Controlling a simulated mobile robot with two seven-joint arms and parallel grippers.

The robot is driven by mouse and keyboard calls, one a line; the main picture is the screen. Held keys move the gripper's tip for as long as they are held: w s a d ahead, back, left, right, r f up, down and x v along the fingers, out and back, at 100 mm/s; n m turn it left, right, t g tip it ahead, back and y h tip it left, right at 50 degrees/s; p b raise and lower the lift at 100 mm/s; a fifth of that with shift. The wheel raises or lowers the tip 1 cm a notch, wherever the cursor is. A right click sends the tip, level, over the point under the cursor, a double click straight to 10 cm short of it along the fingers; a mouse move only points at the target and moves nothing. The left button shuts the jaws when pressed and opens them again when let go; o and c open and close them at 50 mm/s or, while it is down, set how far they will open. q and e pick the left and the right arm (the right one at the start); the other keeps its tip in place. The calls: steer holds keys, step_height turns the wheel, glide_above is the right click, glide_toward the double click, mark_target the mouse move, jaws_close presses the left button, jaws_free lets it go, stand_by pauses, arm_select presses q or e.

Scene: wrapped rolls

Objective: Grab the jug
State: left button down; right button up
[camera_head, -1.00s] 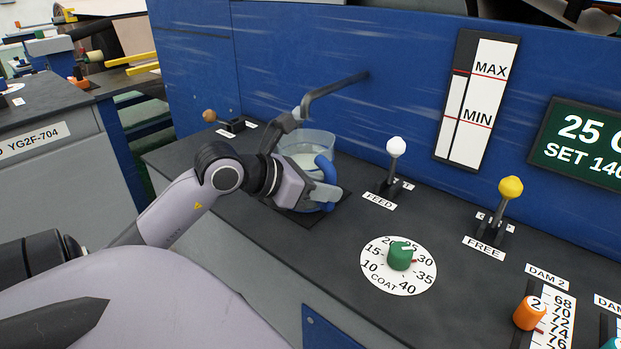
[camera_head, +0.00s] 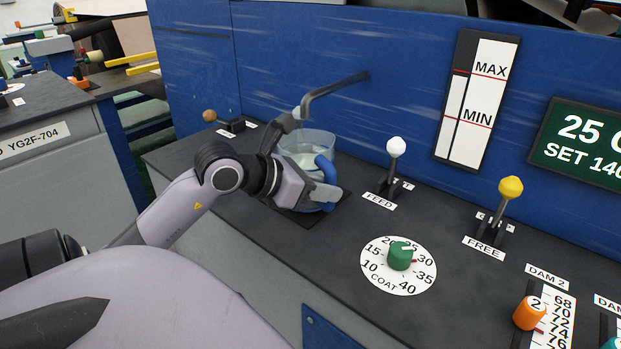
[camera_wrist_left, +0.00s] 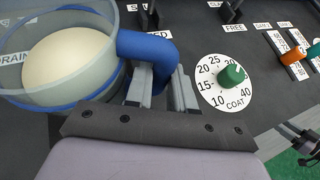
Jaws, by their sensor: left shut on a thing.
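The jug (camera_head: 310,146) is clear with a blue handle (camera_head: 324,170) and holds a pale liquid. It stands upright on a dark square on the console, below a grey spout. My left gripper (camera_head: 325,192) is at the jug's right front side, shut on the blue handle. In the left wrist view the jug (camera_wrist_left: 62,92) is at the left, and its handle (camera_wrist_left: 150,47) runs down between the two fingers of my left gripper (camera_wrist_left: 162,88). The lower part of the handle is hidden by the gripper. My right gripper does not show.
The grey spout (camera_head: 333,88) reaches over the jug from the blue wall. Right of the jug stand the white-knobbed FEED lever (camera_head: 396,148), the green COAT knob (camera_head: 400,256) and the yellow-knobbed FREE lever (camera_head: 510,188). An orange slider (camera_head: 529,313) is at the lower right.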

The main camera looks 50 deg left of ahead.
arm_select(q)
steer(key=shift+a+r, duration=0.1)
steer(key=shift+r, duration=0.1)
